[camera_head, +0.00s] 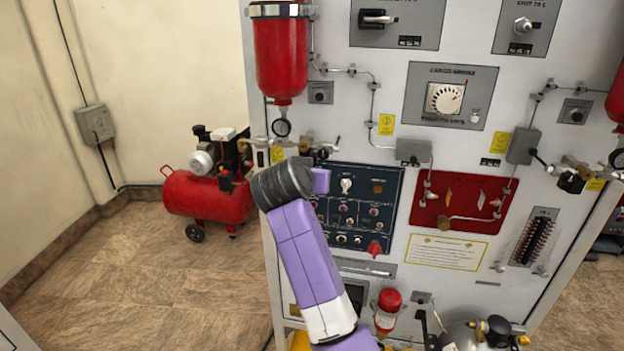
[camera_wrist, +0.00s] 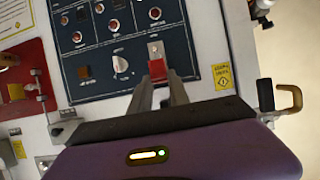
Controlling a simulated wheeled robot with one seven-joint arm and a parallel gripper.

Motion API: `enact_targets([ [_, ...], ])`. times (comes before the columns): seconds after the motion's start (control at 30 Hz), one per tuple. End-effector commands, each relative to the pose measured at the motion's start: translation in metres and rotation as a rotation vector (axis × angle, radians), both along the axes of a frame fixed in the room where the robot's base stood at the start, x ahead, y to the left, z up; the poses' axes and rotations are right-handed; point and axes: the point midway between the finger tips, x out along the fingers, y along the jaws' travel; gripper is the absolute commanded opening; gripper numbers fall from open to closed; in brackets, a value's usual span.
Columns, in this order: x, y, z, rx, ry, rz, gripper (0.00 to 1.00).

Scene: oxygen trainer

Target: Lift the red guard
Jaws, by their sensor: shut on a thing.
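The red guard (camera_wrist: 157,69) sits at the corner of the dark blue switch panel (camera_wrist: 105,75) in the wrist view, beside a light metal plate. My gripper (camera_wrist: 161,82) reaches it from below in that view, its two narrow fingers close together and shut on the red guard. How far the guard is tilted is hard to tell. In the head view my gripper's purple body (camera_head: 321,181) covers the upper left corner of the panel (camera_head: 372,195), so the guard and fingertips are hidden there.
Another red switch piece (camera_head: 375,249) is at the panel's lower right. A red cylinder (camera_head: 281,55) with pipes hangs above my wrist. A red plate (camera_head: 463,202) is right of the panel. A red compressor (camera_head: 206,197) stands on open floor at left.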

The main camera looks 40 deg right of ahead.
Motion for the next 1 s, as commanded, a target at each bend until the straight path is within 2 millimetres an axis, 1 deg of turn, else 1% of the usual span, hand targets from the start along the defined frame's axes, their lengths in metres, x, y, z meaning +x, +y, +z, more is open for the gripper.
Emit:
enact_targets([
  [0.03,0.0014,-0.0011,0.0083,-0.008,-0.014,0.001,0.0],
  [0.57,0.0017,-0.0019,0.0085,-0.007,-0.013,0.001,0.0],
  [0.6,0.0017,-0.0018,0.0082,-0.007,-0.013,0.001,0.29],
  [0.67,0.0016,-0.0016,0.0075,-0.006,-0.011,0.001,0.41],
  [1.0,0.0005,0.0002,0.0041,-0.003,-0.004,0.001,0.42],
])
